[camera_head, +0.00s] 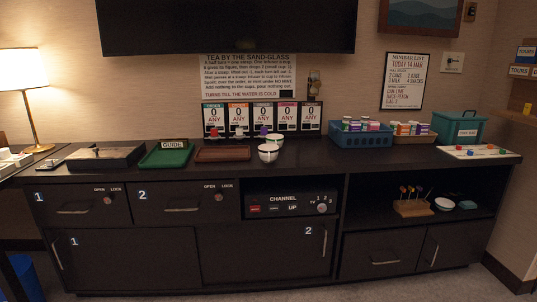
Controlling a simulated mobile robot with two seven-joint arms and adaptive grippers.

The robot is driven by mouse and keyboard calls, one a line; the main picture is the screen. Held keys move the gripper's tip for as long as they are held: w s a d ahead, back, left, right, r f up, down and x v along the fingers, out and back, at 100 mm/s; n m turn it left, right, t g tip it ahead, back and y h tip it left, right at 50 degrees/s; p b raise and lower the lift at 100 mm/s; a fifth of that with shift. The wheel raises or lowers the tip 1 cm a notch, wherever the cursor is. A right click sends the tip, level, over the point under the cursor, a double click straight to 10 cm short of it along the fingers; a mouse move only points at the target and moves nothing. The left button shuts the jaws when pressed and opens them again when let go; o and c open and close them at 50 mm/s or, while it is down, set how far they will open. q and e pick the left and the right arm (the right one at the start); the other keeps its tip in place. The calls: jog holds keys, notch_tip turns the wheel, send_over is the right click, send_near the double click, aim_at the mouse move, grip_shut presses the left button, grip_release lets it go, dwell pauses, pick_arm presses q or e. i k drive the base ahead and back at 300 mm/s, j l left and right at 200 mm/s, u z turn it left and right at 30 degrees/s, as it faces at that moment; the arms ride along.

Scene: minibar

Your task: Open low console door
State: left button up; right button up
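The dark console (300,158) runs across the view under a wall screen. Its low left door (125,262) is marked 1 and has an upright handle (57,251) near its left edge. Its low middle door (260,258) is marked 2 and has an upright handle (324,243) near its right edge. At the low right are a front with a level handle (385,262) and a narrower door with an upright handle (434,255). All these fronts look shut. Neither of my grippers is in view.
Above the low doors are drawer 1 (80,207), drawer 2 (185,203) and a channel panel (290,205). Trays, bowls and baskets stand on the console top. An open shelf at right holds a wooden stand (414,208). A blue bin (25,275) stands at lower left.

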aim_at(449, 245)
jog(key=z, duration=1.5)
